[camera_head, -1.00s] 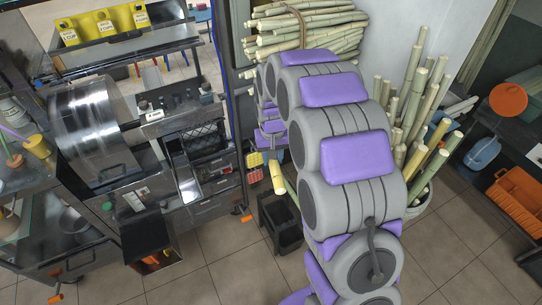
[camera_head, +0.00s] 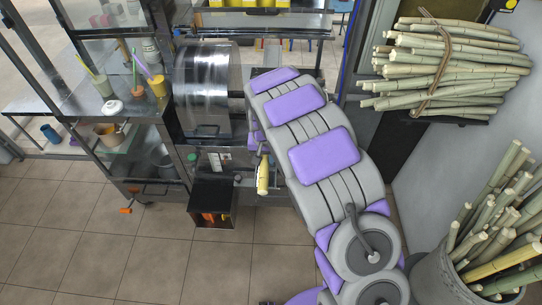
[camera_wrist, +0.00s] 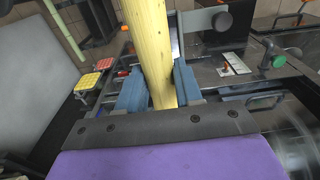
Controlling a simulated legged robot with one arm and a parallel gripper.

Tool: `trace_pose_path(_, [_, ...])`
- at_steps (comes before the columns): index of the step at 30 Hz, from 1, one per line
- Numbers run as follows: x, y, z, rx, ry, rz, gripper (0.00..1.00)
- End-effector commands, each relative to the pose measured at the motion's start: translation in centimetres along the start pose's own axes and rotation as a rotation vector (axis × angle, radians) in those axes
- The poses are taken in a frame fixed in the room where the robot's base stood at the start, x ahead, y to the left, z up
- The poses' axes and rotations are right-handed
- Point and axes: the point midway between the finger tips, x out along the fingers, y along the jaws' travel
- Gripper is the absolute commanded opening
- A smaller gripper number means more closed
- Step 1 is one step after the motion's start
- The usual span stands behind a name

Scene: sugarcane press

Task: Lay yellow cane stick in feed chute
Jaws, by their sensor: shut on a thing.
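My gripper (camera_wrist: 158,88) is shut on the yellow cane stick (camera_wrist: 148,40), with its two blue fingers on either side of it. In the head view the stick (camera_head: 263,176) hangs almost upright beside my arm, in front of the press. The steel press drum (camera_head: 205,85) is to the upper left of the stick. The feed chute cannot be made out in the head view, where my arm covers much of the machine front. A pale metal strip (camera_wrist: 175,46) behind the stick in the wrist view may be part of it.
A black box (camera_head: 213,203) with orange things inside stands below the press. A glass-shelved cart (camera_head: 125,100) with cups is at left. Bundled canes (camera_head: 450,65) and a grey bucket (camera_head: 432,275) of canes are at right. The floor at lower left is clear.

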Motion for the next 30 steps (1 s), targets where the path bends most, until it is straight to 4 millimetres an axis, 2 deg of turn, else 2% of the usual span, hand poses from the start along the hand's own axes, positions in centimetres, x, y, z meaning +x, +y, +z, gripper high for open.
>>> trace_pose_path(8, [1.5, 0.1, 0.0, 0.0, 0.0, 0.0, 0.0])
trace_pose_path(30, [7.8, 0.1, 0.3, -0.001, -0.001, 0.0, 0.0])
